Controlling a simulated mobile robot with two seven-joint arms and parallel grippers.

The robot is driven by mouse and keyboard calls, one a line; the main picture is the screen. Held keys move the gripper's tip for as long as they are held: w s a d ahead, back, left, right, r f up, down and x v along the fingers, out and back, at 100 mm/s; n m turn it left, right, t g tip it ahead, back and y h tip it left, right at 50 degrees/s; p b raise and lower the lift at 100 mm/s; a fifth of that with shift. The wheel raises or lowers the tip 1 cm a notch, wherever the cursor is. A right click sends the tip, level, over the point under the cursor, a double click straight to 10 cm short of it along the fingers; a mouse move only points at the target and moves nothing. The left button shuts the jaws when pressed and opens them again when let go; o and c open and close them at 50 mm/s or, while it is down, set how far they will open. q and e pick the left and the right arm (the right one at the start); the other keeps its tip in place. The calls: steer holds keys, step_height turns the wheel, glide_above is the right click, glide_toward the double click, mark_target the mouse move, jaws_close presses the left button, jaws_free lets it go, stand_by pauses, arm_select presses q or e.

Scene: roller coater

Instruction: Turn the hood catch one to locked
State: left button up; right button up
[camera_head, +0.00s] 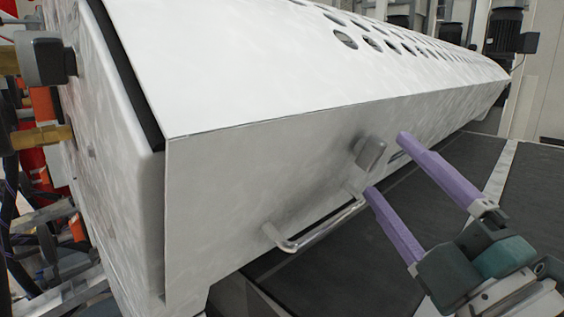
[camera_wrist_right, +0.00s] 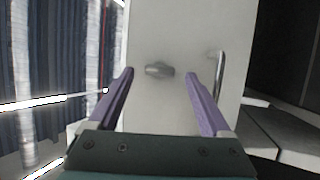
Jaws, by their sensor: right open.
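The hood catch (camera_head: 370,153) is a small grey knob on the front face of the white hood (camera_head: 240,165), just above one end of the handle bar. In the right wrist view the catch (camera_wrist_right: 159,69) is an elongated knob lying roughly crosswise, between and beyond my fingertips. My right gripper (camera_head: 385,163) has two purple fingers, spread open and empty. Its fingertips are close to the catch, and I see no contact. The right gripper also shows in the wrist view (camera_wrist_right: 159,73). My left gripper is not in view.
A metal handle bar (camera_head: 318,232) sticks out from the hood below the catch; in the wrist view the handle (camera_wrist_right: 220,75) is right of the fingers. A dark flat surface (camera_head: 340,270) lies below. Pipes and brass fittings (camera_head: 42,137) crowd the left side.

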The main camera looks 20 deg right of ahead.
steer(key=b+v, duration=0.1)
steer(key=v, duration=0.5)
stand_by(0.3)
